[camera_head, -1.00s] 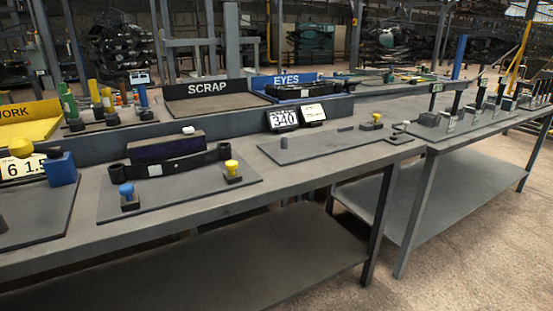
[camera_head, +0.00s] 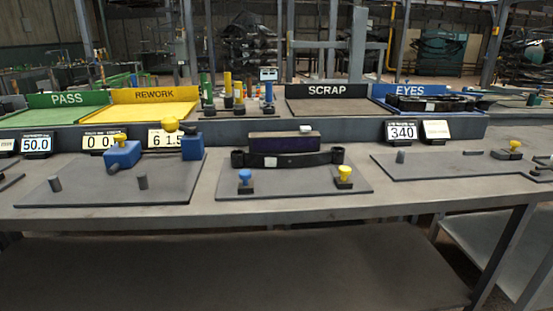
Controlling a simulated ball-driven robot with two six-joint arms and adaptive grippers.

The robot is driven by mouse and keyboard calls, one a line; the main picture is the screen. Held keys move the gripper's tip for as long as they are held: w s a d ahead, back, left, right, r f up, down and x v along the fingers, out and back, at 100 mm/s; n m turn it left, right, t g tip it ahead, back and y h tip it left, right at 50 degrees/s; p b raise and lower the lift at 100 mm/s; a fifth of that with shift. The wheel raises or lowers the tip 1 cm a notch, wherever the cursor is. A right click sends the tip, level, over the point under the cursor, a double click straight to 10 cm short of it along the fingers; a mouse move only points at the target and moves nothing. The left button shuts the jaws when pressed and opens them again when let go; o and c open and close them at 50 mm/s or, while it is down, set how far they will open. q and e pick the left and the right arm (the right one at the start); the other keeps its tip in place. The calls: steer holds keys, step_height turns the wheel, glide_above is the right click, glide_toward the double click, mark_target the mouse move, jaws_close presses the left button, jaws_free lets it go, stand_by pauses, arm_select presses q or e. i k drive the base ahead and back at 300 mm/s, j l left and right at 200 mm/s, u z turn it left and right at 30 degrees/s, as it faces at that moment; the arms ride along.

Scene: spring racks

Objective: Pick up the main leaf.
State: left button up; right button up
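A dark, slightly curved leaf (camera_head: 312,160) with a rolled eye at each end lies on the middle grey plate (camera_head: 300,190). It looks like the main leaf. A small white label sits on its front face. A dark purple-topped block (camera_head: 285,142) stands right behind it and hides part of its back. A blue knob (camera_head: 244,176) and a yellow knob (camera_head: 344,173) stand in front of it, left and right. Neither of my grippers is in view.
The left plate (camera_head: 100,190) carries two grey pegs and blue blocks (camera_head: 122,154). Behind are PASS, REWORK (camera_head: 155,112), SCRAP (camera_head: 330,112) and EYES trays; the EYES tray (camera_head: 388,92) holds dark parts.

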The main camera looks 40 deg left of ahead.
mark_target(240, 159)
steer(key=i+l+u, duration=0.15)
steer(key=i, duration=0.3)
steer(key=i+l+u, duration=0.2)
steer(key=i+l, duration=0.15)
steer(key=i, duration=0.1)
